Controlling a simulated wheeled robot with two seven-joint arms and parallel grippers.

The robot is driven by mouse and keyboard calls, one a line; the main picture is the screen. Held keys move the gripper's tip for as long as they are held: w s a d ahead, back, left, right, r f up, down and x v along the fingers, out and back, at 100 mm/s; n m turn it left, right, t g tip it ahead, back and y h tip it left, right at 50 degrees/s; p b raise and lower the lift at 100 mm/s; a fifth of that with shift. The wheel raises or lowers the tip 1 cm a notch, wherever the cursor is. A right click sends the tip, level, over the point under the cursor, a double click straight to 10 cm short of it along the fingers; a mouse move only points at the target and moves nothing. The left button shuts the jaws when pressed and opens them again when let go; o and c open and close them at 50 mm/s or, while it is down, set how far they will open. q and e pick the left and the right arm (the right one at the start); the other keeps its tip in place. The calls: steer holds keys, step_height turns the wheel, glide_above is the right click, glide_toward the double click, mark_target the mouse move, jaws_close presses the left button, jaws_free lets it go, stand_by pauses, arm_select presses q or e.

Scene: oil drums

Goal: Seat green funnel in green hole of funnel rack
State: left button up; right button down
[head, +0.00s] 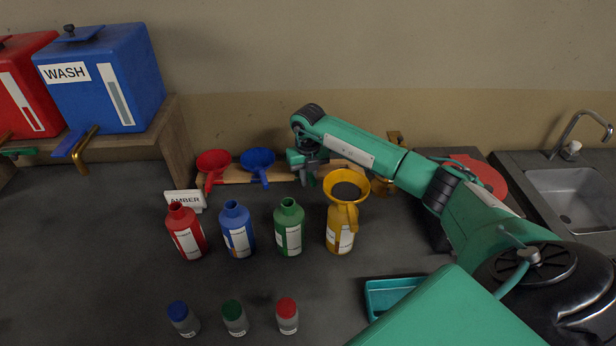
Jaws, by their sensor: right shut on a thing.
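The funnel rack (331,167) is a wooden board along the back of the bench. A red funnel (213,161) and a blue funnel (258,159) sit at its left part. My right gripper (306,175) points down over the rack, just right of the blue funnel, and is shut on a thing. That thing is mostly hidden by the gripper and matches its green colour; I take it to be the green funnel. The green hole is hidden from view. My left gripper is out of view.
Red (185,232), blue (236,229) and green (288,227) bottles stand mid-bench. A yellow funnel (346,184) sits on the amber bottle (338,240). Several small capped vials stand in front. A teal tray (386,297) lies below my right arm. The left foreground is clear.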

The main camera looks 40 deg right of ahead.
steer(key=c, duration=1.3)
jaws_free()
steer(key=shift+r, duration=0.5)
step_height(320, 180, up, 11)
steer(key=b, duration=0.4)
steer(key=shift+r, duration=0.95)
